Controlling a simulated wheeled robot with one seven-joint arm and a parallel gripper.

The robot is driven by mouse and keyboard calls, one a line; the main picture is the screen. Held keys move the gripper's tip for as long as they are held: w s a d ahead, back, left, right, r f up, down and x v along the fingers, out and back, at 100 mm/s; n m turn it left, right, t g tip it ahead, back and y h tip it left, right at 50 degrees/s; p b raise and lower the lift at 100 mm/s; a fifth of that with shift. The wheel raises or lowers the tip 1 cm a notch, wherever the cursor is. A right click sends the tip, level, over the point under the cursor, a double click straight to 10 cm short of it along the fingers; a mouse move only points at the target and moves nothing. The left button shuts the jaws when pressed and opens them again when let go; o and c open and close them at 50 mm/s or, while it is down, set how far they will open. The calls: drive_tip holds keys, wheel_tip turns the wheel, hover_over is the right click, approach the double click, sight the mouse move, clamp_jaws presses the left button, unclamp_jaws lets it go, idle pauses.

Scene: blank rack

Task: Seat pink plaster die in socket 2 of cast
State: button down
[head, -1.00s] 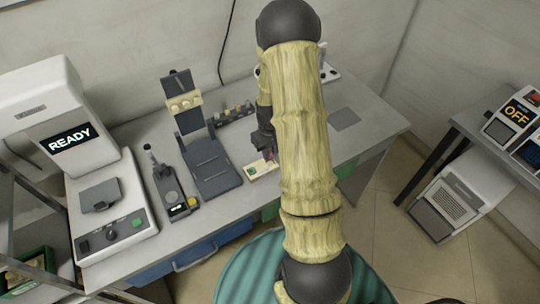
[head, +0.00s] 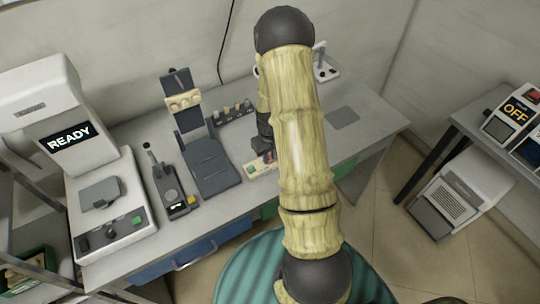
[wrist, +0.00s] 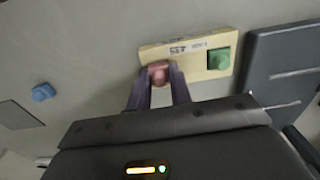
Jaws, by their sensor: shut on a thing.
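The cast (wrist: 200,47) is a cream block with printed labels, lying on the table. In the head view the cast (head: 251,169) is partly hidden by my arm. A green die (wrist: 219,58) sits at its right end in the wrist view. The pink plaster die (wrist: 158,73) is between the fingertips of my gripper (wrist: 159,80), at the left end of the cast. My gripper is shut on it. I cannot tell whether the die is down in a socket or just above it. In the head view the gripper (head: 266,150) is mostly behind my arm.
A blue die (wrist: 43,92) lies alone on the table, left of the cast in the wrist view. A dark grey device (head: 212,166) stands close beside the cast. A rack with several small pieces (head: 233,112) is behind. A flat grey pad (head: 342,118) lies at right.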

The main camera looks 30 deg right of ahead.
drive_tip(key=c, duration=1.3)
unclamp_jaws()
drive_tip(key=shift+s+a+f, duration=0.1)
drive_tip(key=shift+s+f, duration=0.15)
drive_tip(key=shift+f, duration=0.2)
drive_tip(key=shift+r, duration=0.3)
drive_tip(key=shift+w+r+p, duration=0.15)
drive_tip(key=shift+r+p, duration=0.3)
drive_tip(key=shift+p, duration=0.15)
drive_tip(key=shift+w+r+b, duration=0.2)
drive_tip(key=shift+r+b, duration=0.1)
drive_tip(key=shift+b, duration=0.05)
wheel_tip(320, 180, up, 11)
drive_tip(key=shift+s+r+b, duration=0.1)
drive_tip(key=shift+r+b, duration=0.05)
drive_tip(key=shift+b, duration=0.35)
